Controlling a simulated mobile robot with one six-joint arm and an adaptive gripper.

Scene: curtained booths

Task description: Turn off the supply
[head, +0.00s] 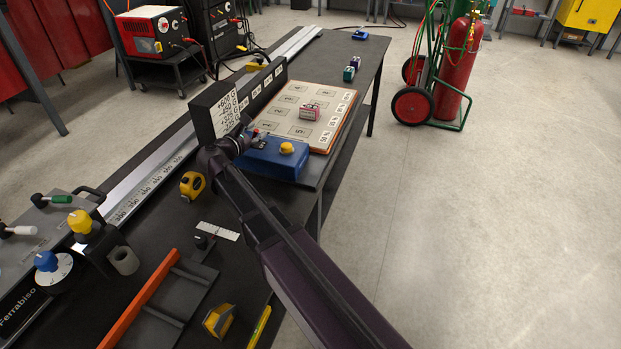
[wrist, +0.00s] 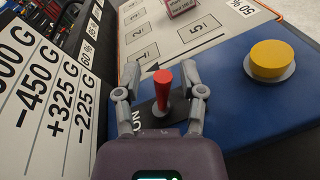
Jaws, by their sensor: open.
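The supply is a blue box (head: 270,160) on the bench, with a yellow round button (head: 287,148) on top. In the wrist view the blue box (wrist: 230,108) carries a red-tipped toggle lever (wrist: 163,88) on a dark plate marked "ON" at the near left. The yellow button (wrist: 269,60) is to the right of the lever. My gripper (wrist: 162,76) is open, with one finger on each side of the lever. Gaps show between the lever and both fingers. In the head view my gripper (head: 246,137) is over the box's left part and hides much of the switch.
A dark block with a white label of numbers (head: 226,110) stands close left of my gripper. Behind the box lies a numbered board (head: 345,97) with a small pink block (head: 310,112) on it. A yellow tape measure (head: 192,185) lies nearer. Open floor is right of the bench.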

